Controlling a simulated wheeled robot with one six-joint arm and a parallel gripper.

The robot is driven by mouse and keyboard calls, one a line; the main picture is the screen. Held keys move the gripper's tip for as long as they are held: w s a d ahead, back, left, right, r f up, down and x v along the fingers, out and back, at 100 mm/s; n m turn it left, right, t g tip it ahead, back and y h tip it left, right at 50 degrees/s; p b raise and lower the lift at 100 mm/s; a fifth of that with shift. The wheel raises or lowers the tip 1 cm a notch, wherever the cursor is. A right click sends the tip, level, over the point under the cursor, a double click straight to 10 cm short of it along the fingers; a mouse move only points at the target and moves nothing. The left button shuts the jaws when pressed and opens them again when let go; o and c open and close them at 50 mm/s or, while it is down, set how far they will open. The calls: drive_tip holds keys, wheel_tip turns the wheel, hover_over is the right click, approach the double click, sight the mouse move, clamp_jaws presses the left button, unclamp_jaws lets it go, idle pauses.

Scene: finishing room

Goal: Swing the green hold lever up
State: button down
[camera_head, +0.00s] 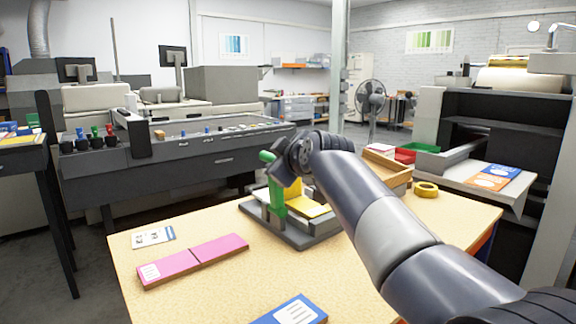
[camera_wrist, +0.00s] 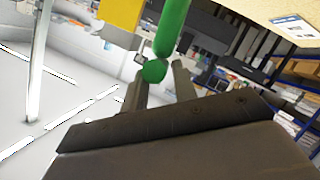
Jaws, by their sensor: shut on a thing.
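The green hold lever (camera_head: 277,200) is on a grey device with a flat base (camera_head: 300,238) on the table. It looks roughly upright in the head view, with its green end (camera_head: 266,156) beside my gripper (camera_head: 279,168). In the wrist view, the lever (camera_wrist: 172,28) comes down from the top to a rounded green end (camera_wrist: 153,71) between the fingers of my gripper (camera_wrist: 160,72). My gripper is shut on the lever. My wrist hides part of the lever and device in the head view.
Pink strips (camera_head: 193,262), a white card (camera_head: 153,237) and a blue card (camera_head: 290,312) lie on the table (camera_head: 215,295). A wooden tray (camera_head: 388,172) and a yellow tape roll (camera_head: 425,189) are at the back right.

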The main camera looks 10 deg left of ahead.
drive_tip(key=shift+s+a+f, duration=0.45)
drive_tip(key=shift+s+a, duration=0.1)
drive_tip(key=shift+f, duration=0.15)
drive_tip(key=c, duration=1.5)
unclamp_jaws()
drive_tip(key=shift+o, duration=1.3)
drive_tip(key=shift+r, duration=0.25)
